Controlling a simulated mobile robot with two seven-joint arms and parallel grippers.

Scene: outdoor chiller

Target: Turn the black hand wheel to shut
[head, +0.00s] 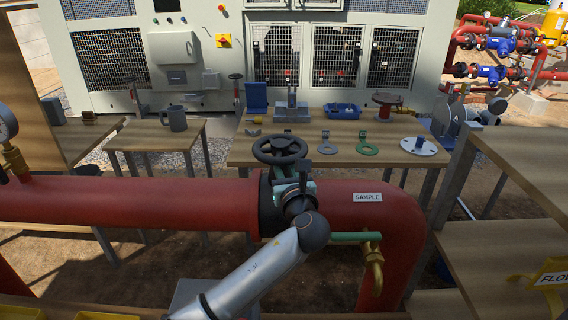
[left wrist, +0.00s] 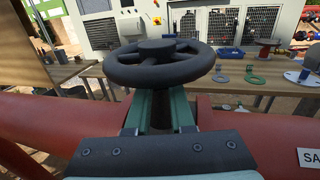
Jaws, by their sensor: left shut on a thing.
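The black hand wheel (head: 280,149) lies about level on top of a valve in the red pipe (head: 130,200), at the middle of the head view. It also fills the upper middle of the left wrist view (left wrist: 157,47). My left gripper (head: 291,176) reaches up from the front to the near side of the wheel. Its teal fingers (left wrist: 160,97) rise to just under the near rim and are shut on the wheel. The exact contact is hidden behind the rim. My right gripper is in neither view.
Behind the pipe, a wooden table (head: 340,151) carries flanges, gaskets and a blue tray (head: 342,110). A brass fitting (head: 375,266) sits on the pipe's bend. Wooden shelves (head: 520,160) stand close at right.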

